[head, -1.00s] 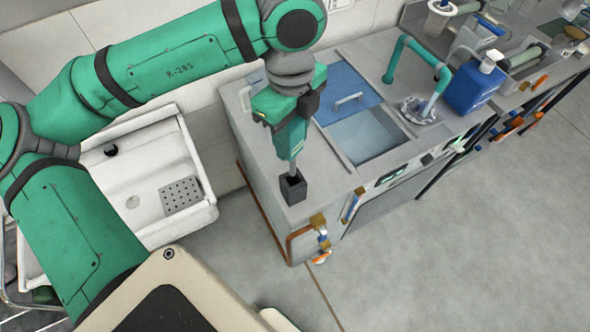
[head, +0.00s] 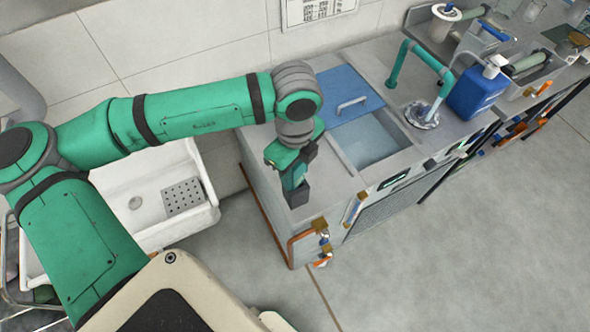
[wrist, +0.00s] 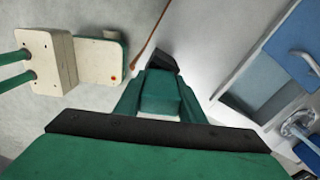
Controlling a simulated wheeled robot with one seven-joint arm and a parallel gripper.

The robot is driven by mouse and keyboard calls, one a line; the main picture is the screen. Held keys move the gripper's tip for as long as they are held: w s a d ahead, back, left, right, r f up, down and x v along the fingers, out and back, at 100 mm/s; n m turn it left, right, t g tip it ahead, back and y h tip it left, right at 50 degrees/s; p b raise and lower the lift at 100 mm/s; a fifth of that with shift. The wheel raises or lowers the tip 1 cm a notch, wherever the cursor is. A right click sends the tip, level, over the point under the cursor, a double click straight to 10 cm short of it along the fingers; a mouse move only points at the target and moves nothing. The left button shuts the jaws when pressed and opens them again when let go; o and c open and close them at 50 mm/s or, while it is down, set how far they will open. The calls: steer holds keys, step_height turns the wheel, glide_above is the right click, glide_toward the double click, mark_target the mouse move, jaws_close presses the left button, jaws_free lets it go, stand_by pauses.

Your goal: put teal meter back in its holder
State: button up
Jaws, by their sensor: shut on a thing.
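The teal meter (head: 293,178) is held upright in my gripper (head: 290,163), low over the counter's front left corner. The dark holder (head: 297,196) stands on the counter right below it. The meter's lower end meets the holder's top and appears to be inside it; how deep it sits is hidden. In the wrist view, the meter (wrist: 160,92) shows as a teal block between my fingers, and the dark holder (wrist: 163,61) lies just beyond it. My gripper is shut on the meter.
A sink basin (head: 372,142) with a blue lid (head: 345,95) is right of the holder. A teal tap (head: 392,72) and a blue bottle (head: 475,90) stand farther right. A white sink (head: 160,190) is at left. The counter edge is close in front.

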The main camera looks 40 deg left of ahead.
steer(key=o, duration=1.1)
steer(key=shift+f, duration=0.1)
step_height(320, 180, up, 12)
steer(key=shift+r, duration=0.15)
